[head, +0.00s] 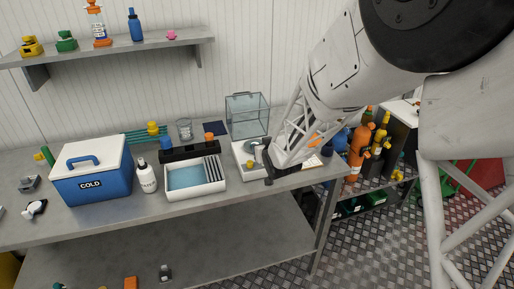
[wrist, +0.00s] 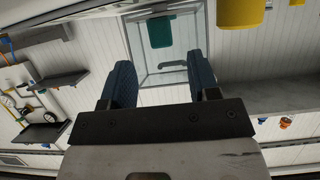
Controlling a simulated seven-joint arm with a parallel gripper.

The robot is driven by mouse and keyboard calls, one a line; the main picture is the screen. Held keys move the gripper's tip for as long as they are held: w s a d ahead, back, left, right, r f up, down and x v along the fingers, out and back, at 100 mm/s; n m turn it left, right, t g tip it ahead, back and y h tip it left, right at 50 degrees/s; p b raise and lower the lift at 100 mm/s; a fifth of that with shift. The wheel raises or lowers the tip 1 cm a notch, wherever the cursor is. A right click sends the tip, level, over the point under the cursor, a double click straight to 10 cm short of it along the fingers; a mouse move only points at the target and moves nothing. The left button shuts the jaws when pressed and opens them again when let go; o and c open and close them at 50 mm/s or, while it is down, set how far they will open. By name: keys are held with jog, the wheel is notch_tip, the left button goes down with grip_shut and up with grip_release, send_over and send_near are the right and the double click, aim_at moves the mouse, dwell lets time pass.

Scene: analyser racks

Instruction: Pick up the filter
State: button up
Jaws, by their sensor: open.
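I cannot tell which thing is the filter. My gripper (head: 267,165) hangs over the right part of the bench, beside a white device and in front of a clear box (head: 247,115). In the wrist view my gripper (wrist: 161,76) has its two blue ridged fingers spread apart, with nothing held between them. The clear box (wrist: 150,70) shows beyond the fingers. A dark green piece (wrist: 159,33) shows above the gap, and a yellow piece (wrist: 240,12) is at the top right; what they are is unclear.
The grey bench (head: 110,222) holds a blue cooler (head: 92,180), a white bottle (head: 147,178), a white tray (head: 196,189) and a black rack (head: 176,153). A wall shelf (head: 165,37) carries small coloured items. Orange cylinders (head: 359,145) stand at the right.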

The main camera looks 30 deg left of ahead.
jog(key=shift+w, duration=0.1)
dwell(0.3)
jog(key=shift+x, duration=2.55)
jog(key=shift+a+f, duration=0.1)
jog(key=shift+a, duration=0.05)
jog(key=c, duration=1)
